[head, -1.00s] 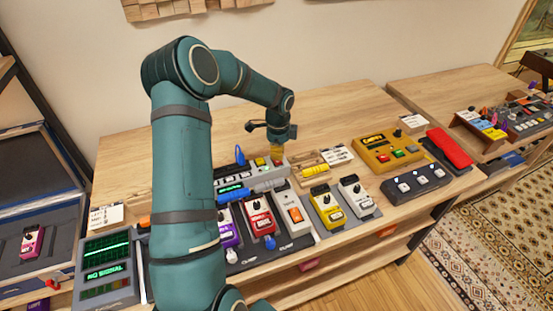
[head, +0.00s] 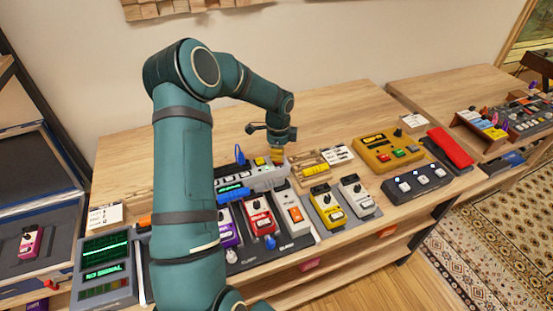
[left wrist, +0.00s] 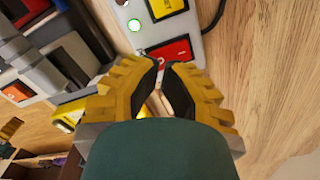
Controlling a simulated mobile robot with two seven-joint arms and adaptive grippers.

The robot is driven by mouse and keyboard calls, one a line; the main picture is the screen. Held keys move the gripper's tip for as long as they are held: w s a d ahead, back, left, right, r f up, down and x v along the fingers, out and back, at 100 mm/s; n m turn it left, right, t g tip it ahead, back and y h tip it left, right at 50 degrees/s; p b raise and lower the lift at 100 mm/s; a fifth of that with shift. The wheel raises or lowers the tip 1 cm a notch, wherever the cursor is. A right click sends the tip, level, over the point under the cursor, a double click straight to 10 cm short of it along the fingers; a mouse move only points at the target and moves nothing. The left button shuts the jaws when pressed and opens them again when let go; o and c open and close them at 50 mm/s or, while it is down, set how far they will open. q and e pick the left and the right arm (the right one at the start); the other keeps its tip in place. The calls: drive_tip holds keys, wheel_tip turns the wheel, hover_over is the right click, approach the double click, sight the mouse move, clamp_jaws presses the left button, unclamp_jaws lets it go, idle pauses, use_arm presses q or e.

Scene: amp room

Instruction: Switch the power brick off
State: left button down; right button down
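The power brick (head: 266,180) is a long light grey box at the back of the pedal row. In the head view its yellow switch (head: 260,161) shows, and my gripper covers the red one. My left gripper (head: 277,157) points down over the red-switch end. Its yellow fingers (left wrist: 163,64) are shut and empty, with tips by the red switch's edge; contact is unclear. My right gripper is out of view.
Several pedals, including a red one (head: 260,216) and a yellow one (head: 328,207), stand in front of the brick. A mustard box (head: 388,152) stands to the right.

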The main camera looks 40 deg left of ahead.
use_arm(q)
drive_tip(key=shift+f+b, duration=0.7)
drive_tip(key=shift+f, duration=0.55)
idle(0.6)
drive_tip(key=shift+s, duration=0.1)
drive_tip(key=shift+r+p, duration=2.7)
drive_tip(key=shift+r, duration=0.85)
